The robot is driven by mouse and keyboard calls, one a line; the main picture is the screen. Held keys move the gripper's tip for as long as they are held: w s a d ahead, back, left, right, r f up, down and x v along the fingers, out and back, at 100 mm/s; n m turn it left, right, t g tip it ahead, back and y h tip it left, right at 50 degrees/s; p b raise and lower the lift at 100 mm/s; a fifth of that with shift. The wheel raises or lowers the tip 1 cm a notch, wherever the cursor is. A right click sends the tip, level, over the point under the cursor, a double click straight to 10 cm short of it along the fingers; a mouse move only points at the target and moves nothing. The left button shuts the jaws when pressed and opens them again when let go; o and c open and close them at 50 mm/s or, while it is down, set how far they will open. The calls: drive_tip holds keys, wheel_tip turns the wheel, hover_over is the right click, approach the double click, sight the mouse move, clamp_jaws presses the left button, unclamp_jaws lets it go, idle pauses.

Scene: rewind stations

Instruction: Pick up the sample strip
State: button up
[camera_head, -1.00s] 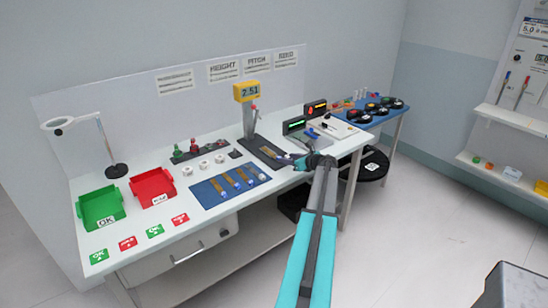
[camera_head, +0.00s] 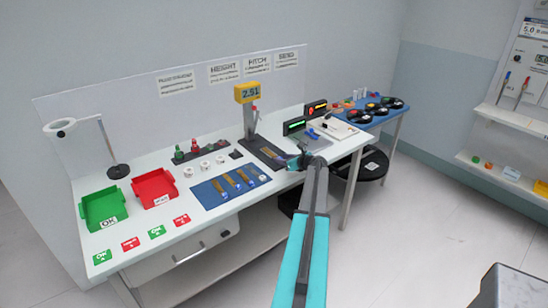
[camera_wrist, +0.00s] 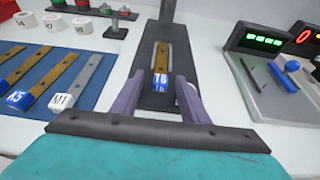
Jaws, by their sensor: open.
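A sample strip with a brown metal body (camera_wrist: 161,56) and a blue end block marked T6 lies on the dark base plate of the measuring stand. In the head view this strip (camera_head: 270,153) lies below the yellow 2.51 display. My gripper (camera_wrist: 155,88) is open, with its two purple fingers on either side of the strip's blue end in the wrist view. I cannot tell whether they touch it. In the head view my gripper (camera_head: 297,162) is at the right end of the base plate.
The measuring stand's post (camera_head: 248,122) rises behind the strip. A green-lit display (camera_wrist: 259,39) and a grey pad (camera_wrist: 275,88) with a blue-handled tool are to the right. Green (camera_head: 84,211) and red (camera_head: 137,191) bins stand at the table's left.

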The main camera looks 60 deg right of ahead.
drive_tip(key=shift+w+d+f, duration=0.2)
drive_tip(key=shift+w+f, duration=0.1)
drive_tip(key=shift+w, duration=0.3)
clamp_jaws()
